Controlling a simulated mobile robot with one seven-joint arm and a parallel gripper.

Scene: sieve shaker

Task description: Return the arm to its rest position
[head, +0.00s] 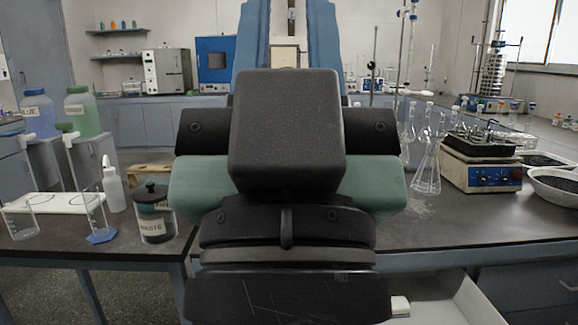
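My own arm fills the middle of the head view as a large black block with green and black parts around it. It stands in front of the gap between the left and right benches and hides much of what lies behind. My gripper does not show, so I cannot see its fingers or whether it holds anything. A tall stack of sieves on a shaker (491,76) stands far back on the right bench, clear of the visible arm parts.
The left bench (60,246) carries a waste jar (156,222), a wash bottle (113,189) and glassware. The right bench (440,236) holds flasks (427,170), a blue-fronted device (482,178) and bowls of dark grains (555,185). Its front middle is clear.

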